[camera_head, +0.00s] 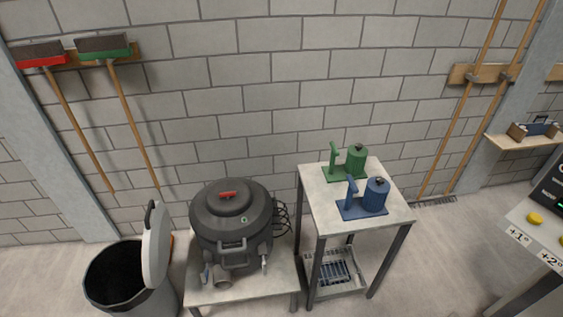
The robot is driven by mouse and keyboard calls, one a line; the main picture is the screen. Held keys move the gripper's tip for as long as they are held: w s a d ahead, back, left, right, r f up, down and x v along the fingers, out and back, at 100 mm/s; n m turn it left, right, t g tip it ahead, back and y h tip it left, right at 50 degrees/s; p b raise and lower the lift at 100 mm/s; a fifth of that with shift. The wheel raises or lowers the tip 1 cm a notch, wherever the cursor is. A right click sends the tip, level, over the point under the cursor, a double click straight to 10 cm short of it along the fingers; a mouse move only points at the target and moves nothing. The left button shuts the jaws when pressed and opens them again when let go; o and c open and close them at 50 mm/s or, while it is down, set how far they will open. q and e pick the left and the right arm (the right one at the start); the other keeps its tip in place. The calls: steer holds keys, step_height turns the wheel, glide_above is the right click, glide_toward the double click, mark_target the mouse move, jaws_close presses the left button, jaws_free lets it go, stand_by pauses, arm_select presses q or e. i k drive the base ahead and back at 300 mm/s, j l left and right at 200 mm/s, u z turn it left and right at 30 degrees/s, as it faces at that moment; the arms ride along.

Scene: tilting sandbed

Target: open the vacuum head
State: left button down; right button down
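The vacuum (230,249) is a dark grey drum standing on a low pale table in the lower middle of the head view. Its round head (231,204) sits on top as a lid and looks seated on the drum. A red handle (228,194) lies on top of the head. A grey bar handle (231,244) is on the drum's front, with a pale latch-like part (264,263) to its right. Neither of my grippers shows in this view.
An open bin (118,273) with its lid (156,245) raised stands left of the vacuum. The low table (240,292) carries the vacuum. A taller table (321,202) at right holds a green device (355,161) and a blue device (375,196). A control panel (540,225) is at the right edge.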

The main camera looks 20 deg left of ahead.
mark_target(238, 219)
steer(key=u, duration=1.2)
